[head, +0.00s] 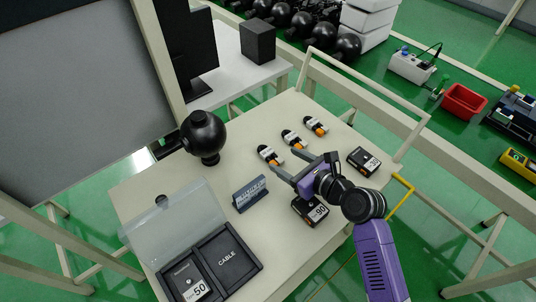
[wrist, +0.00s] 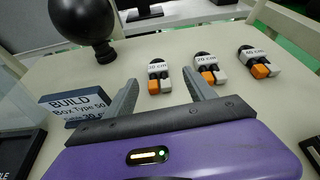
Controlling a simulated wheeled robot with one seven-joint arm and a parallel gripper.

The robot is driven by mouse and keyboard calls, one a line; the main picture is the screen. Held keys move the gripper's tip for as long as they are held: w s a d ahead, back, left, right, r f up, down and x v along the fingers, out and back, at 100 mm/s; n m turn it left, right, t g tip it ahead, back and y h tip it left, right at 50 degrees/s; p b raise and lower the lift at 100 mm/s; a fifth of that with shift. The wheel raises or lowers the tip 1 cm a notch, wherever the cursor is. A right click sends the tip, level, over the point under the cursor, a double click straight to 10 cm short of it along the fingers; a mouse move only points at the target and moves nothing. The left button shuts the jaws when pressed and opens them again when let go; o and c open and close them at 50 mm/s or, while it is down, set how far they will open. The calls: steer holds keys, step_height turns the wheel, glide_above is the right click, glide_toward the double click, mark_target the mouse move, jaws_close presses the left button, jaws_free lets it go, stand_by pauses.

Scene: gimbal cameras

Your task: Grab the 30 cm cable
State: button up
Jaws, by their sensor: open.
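Three short cables with black, white and orange ends lie in a row on the cream table. In the wrist view, the left cable (wrist: 159,75) has a small label I cannot read surely. The middle cable (wrist: 209,68) looks marked 20 cm and the right cable (wrist: 258,61) 40 cm. In the head view they are the near cable (head: 270,155), the middle one (head: 293,139) and the far one (head: 316,126). My purple gripper (head: 283,160) is open and empty, its fingers pointing toward the row. In the wrist view, the left cable shows between the fingertips (wrist: 159,77), beyond them.
A small sign (head: 250,193) reading "BUILD Box Type 50" stands left of my gripper. An open black cable box (head: 228,256) lies at the front left. A black sphere on a stand (head: 204,135) is behind. Black boxes marked 90 (head: 311,211) and 30 (head: 364,161) flank my arm.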

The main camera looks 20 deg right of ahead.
mark_target(266, 150)
steer(key=shift+w+a+f+m, duration=0.25)
steer(key=shift+w+m, duration=0.05)
steer(key=shift+w, duration=0.05)
steer(key=shift+x, duration=3.5)
steer(key=shift+a+r, duration=0.1)
steer(key=shift+a, duration=0.05)
jaws_close()
